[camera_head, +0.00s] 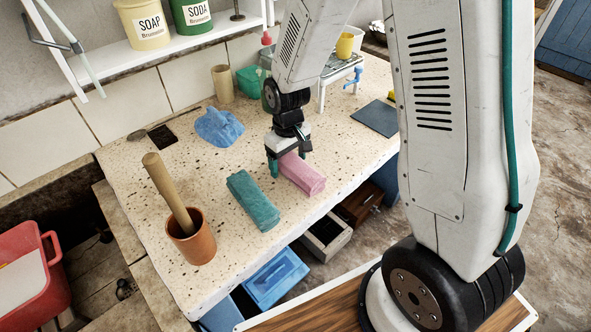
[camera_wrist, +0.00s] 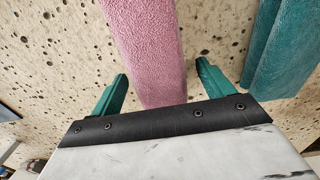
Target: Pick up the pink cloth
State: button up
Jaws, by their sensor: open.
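The pink cloth (camera_head: 303,174) is a folded, long block lying on the speckled stone counter (camera_head: 180,240). My gripper (camera_head: 288,168) points down over its far end, with its two green fingers apart. In the wrist view the pink cloth (camera_wrist: 146,50) runs between the open fingers of my gripper (camera_wrist: 157,88), with a visible gap on either side. The near end of the cloth is hidden behind the gripper's body in that view. I cannot tell how far the fingertips reach down beside it.
A folded teal cloth (camera_head: 252,200) lies close beside the pink one, and also shows in the wrist view (camera_wrist: 284,50). A blue crumpled cloth (camera_head: 219,127), a terracotta pot (camera_head: 192,240) with a wooden stick and a dark flat slab (camera_head: 377,118) stand around. The counter's front edge is near.

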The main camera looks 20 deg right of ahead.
jog(key=shift+f, duration=0.25)
jog(key=c, duration=1.2)
jog(key=shift+o, duration=0.2)
jog(key=shift+r, duration=0.1)
